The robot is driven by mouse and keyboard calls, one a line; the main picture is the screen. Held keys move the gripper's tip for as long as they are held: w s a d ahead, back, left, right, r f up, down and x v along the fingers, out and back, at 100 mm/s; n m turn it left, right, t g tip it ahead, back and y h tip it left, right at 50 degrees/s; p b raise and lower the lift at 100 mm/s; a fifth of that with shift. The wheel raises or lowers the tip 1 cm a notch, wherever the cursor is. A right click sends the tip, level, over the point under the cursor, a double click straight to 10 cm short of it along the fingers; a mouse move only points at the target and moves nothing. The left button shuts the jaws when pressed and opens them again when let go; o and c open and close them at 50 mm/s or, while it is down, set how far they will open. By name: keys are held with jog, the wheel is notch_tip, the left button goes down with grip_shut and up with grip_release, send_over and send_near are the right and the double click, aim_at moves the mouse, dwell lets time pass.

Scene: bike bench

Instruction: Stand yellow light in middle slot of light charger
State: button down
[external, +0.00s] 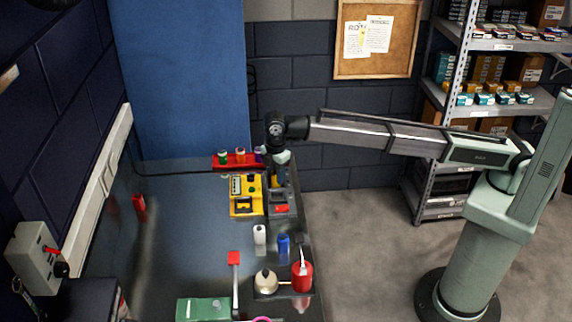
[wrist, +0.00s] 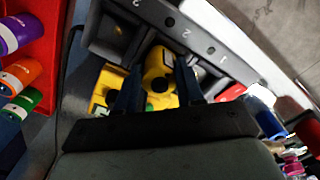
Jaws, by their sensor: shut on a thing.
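The yellow light (wrist: 157,66) is between the two dark fingers of my gripper (wrist: 158,78) in the wrist view. My gripper is shut on it. The grey light charger (wrist: 196,45) has numbers printed along its edge, and the light is at the middle slot, by the number 2. I cannot tell whether its lower end is in the slot. A red light (wrist: 232,92) is in the slot by number 1, and the slot on the other side (wrist: 112,32) looks empty. In the external view my gripper (external: 279,182) points down over the charger (external: 283,196); the yellow light is mostly hidden there.
A yellow device (external: 246,207) stands just left of the charger. A red tray (external: 233,162) with several small bottles lies behind. A white bottle (external: 259,234) and a blue bottle (external: 283,245) stand in front. The left middle of the bench is mostly clear.

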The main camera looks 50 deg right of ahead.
jog(key=shift+f, duration=0.45)
jog(key=c, duration=1)
grip_release()
jog(key=shift+r, duration=5.45)
jog(key=shift+d, duration=0.1)
